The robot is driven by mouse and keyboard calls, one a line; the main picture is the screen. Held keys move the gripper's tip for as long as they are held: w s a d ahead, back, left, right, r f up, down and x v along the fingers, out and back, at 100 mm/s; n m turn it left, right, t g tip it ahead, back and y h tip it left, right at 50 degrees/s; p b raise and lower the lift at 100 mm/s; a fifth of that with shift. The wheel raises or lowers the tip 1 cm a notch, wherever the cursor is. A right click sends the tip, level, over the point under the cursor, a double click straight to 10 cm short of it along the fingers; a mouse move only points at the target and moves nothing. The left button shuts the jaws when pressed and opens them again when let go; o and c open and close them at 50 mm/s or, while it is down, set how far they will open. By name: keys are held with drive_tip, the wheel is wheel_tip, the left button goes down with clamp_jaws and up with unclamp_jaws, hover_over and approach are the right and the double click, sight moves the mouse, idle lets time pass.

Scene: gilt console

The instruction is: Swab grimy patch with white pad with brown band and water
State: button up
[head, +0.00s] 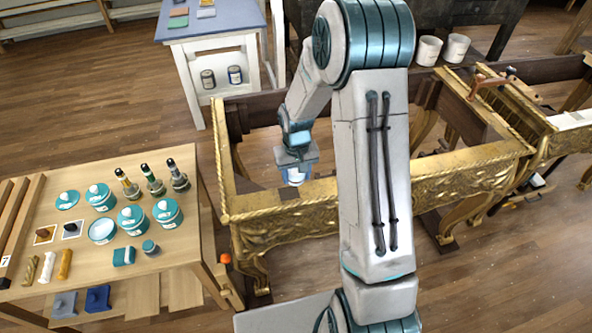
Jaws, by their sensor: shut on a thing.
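My gripper (296,163) points down above the left part of the gilt console's front rail (255,204). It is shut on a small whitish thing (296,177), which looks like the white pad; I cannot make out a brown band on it. A dull brown patch (289,194) shows on the rail's top just below the held pad and looks like the grimy patch. I cannot tell whether the pad touches the rail. On the side table, an open teal jar (102,231) shows a pale inside; I cannot tell whether it holds water.
A blue-topped table (215,20) with two cans (235,75) stands behind. My arm hides part of the console.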

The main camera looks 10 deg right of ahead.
sight(296, 192)
drive_tip(key=shift+f+b, duration=1.5)
drive_tip(key=shift+f, duration=1.35)
drive_tip(key=shift+a+r, duration=0.1)
drive_tip(key=shift+r, duration=0.05)
drive_tip(key=shift+c, duration=0.3)
drive_tip(key=shift+a, duration=2.3)
drive_tip(key=shift+d+p, duration=0.7)
drive_tip(key=shift+d, duration=1.55)
drive_tip(key=shift+d+f, duration=0.15)
drive_tip(key=shift+f, duration=0.15)
drive_tip(key=shift+r+b, duration=0.1)
drive_tip(key=shift+b, duration=0.2)
drive_tip(key=shift+a+r+b, duration=0.1)
drive_tip(key=shift+a+b, duration=0.35)
drive_tip(key=shift+a, duration=2.05)
wheel_tip(296, 192, up, 8)
drive_tip(key=p, duration=0.4)
